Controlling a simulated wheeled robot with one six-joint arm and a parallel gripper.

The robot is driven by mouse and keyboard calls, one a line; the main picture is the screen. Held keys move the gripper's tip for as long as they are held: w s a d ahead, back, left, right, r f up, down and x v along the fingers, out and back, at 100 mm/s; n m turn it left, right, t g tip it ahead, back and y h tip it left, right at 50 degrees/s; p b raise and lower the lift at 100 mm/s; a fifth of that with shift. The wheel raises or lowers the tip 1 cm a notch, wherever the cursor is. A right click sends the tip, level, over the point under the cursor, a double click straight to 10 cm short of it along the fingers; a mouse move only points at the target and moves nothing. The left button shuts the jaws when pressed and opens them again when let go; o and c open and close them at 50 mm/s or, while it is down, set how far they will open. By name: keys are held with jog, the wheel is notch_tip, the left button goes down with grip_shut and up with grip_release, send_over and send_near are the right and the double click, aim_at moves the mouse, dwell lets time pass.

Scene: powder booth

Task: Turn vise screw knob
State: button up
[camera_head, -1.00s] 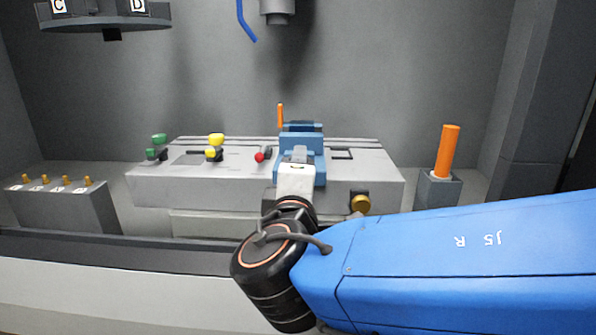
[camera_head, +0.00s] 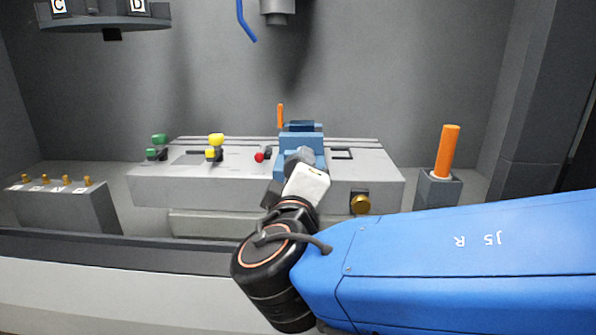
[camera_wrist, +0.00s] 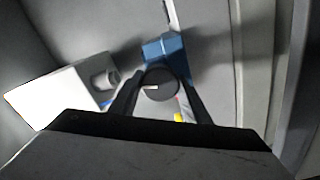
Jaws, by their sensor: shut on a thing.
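The blue vise (camera_head: 301,143) stands on the grey machine table, and its body shows in the wrist view (camera_wrist: 165,46). Its dark round screw knob (camera_wrist: 158,86) with a pale mark faces the wrist camera. My gripper (camera_wrist: 157,90) has one finger on each side of the knob and is shut on it. In the head view my gripper's white body (camera_head: 307,184) is tilted in front of the vise and hides most of the knob.
An orange handle (camera_head: 447,152) stands on a grey block at right. A red knob (camera_head: 260,157), yellow knob (camera_head: 216,140) and green knob (camera_head: 158,139) are left of the vise. A brass knob (camera_head: 360,203) is on the table front. A grey block with several brass pegs (camera_head: 66,207) is at far left.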

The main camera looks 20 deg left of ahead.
jog(key=shift+f, duration=0.15)
jog(key=o, duration=1)
jog(key=shift+o, duration=0.2)
jog(key=v, duration=1.7)
jog(key=shift+s, duration=0.2)
jog(key=shift+w, duration=0.15)
jog(key=x, duration=1.3)
